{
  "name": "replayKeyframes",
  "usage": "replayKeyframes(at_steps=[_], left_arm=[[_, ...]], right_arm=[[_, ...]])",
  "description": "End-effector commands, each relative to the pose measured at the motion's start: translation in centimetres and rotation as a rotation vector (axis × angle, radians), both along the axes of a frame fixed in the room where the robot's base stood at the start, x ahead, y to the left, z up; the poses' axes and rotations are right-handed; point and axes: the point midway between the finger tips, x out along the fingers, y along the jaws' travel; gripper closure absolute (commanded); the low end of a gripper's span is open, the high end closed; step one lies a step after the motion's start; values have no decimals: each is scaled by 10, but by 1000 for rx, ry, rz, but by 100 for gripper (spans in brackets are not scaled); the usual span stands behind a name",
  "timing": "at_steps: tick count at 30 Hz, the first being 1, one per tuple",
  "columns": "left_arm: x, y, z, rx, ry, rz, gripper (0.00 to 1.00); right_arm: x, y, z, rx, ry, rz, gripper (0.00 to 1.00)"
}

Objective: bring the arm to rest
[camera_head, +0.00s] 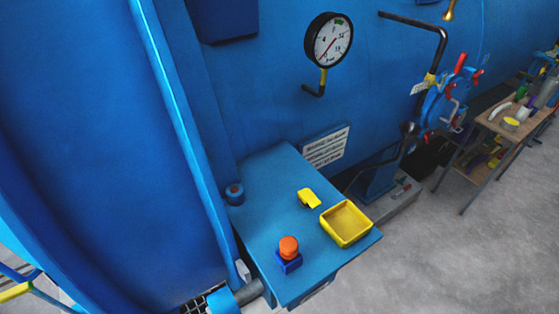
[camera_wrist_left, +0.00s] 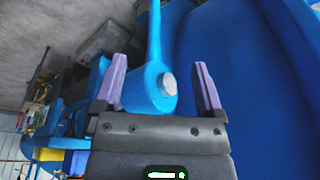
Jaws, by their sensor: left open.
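My left gripper (camera_wrist_left: 157,85) shows in the left wrist view with its two purple-grey fingers spread apart. It is open, and nothing is clamped between the fingers. A blue rounded part with a pale round end (camera_wrist_left: 168,85) and a blue bar rising from it shows between and beyond the fingers. I cannot tell how far it is from them. Neither of my arms shows in the head view, and my right gripper is in no view.
A blue shelf (camera_head: 265,200) on the autoclave (camera_head: 270,90) holds a yellow tray (camera_head: 346,223), a small yellow piece (camera_head: 309,198) and a red-topped button (camera_head: 289,247). A pressure gauge (camera_head: 329,40) is above. A cluttered side table (camera_head: 510,130) stands right. Grey floor (camera_head: 450,250) is clear.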

Motion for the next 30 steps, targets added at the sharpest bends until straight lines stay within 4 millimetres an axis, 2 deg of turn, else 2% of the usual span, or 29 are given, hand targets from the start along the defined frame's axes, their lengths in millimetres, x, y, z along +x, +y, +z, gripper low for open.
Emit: replayKeyframes(at_steps=[1, 2, 5, 6, 8, 9, 12, 15, 18, 20, 30], left_arm=[[-3, 0, -46, 2, 15, -3, 10], [-5, 1, -67, 3, 22, -4, 10], [-18, 3, -150, 8, 50, -10, 10], [-29, 5, -193, 10, 69, -14, 10], [-48, 8, -258, 15, 95, -20, 10], [-63, 11, -298, 18, 112, -25, 10], [-104, 19, -378, 24, 153, -35, 10], [-140, 26, -426, 29, 184, -43, 10], [-162, 31, -446, 31, 200, -49, 10], [-167, 32, -448, 32, 203, -50, 10], [-168, 33, -443, 32, 202, -50, 10]], right_arm=[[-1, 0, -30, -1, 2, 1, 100], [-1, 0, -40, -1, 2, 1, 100], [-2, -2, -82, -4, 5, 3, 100], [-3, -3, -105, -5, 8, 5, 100], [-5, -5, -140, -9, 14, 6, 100], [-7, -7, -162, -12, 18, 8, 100], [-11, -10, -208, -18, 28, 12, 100], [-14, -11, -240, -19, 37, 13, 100], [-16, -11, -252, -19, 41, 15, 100], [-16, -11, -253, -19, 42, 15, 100], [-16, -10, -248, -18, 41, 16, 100]])
